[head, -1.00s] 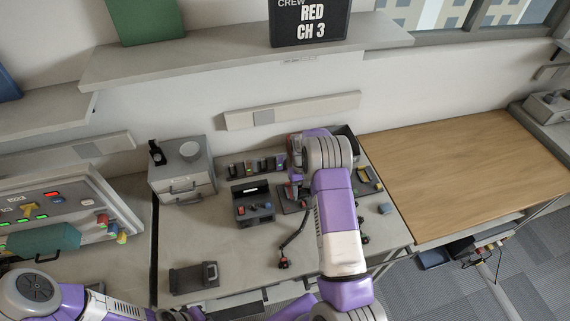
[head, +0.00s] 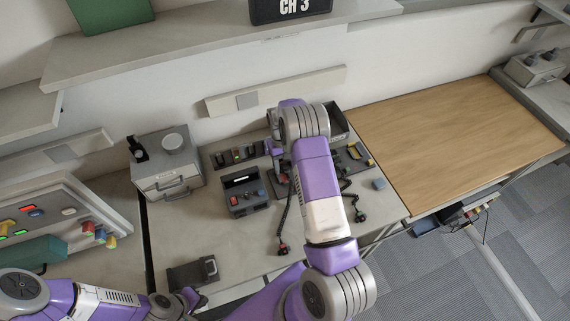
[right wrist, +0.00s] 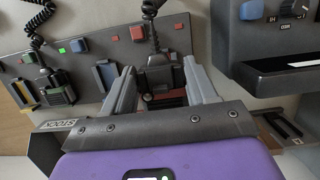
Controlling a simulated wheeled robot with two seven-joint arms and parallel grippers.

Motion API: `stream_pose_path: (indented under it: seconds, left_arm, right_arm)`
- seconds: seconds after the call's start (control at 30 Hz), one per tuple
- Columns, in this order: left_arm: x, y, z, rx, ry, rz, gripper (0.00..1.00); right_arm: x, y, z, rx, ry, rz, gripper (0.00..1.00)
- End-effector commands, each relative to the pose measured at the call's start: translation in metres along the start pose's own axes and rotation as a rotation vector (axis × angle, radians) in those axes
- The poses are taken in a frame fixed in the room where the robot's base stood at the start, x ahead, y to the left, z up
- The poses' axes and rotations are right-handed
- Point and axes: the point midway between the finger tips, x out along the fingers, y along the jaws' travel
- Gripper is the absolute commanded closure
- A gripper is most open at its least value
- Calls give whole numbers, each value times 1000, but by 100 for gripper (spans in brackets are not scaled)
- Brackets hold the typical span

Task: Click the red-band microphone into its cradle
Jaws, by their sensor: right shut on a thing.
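In the right wrist view my right gripper (right wrist: 161,92) is shut on a dark microphone (right wrist: 158,72), with a finger on each side. A red band (right wrist: 166,101) shows low between the fingers, and a coiled cord rises from the microphone. It is over or against a grey cradle board (right wrist: 118,50); whether it is seated I cannot tell. A red square (right wrist: 137,33) marks the board just beside it.
Another dark handset (right wrist: 58,92) is on the board, near a blue square (right wrist: 83,45). A radio unit (head: 245,192) stands left of my right arm. A grey case (head: 168,168) and a dark stand (head: 192,273) are further left. The wooden tabletop (head: 450,150) is clear.

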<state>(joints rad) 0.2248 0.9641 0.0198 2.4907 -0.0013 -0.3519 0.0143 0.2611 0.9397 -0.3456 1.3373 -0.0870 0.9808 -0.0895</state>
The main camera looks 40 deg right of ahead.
Motion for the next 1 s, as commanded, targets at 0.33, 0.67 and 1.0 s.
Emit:
stream_pose_path:
  seconds: [0.33,0.67,1.0]
  left_arm:
    - [28,-10,-1,0,0,0,100]
    - [38,-14,-2,0,0,0,100]
    - [38,-14,-2,0,0,0,100]
  right_arm:
    - [35,0,-9,0,2,0,70]
    - [49,0,-13,0,2,0,70]
    - [49,0,-13,0,1,0,70]
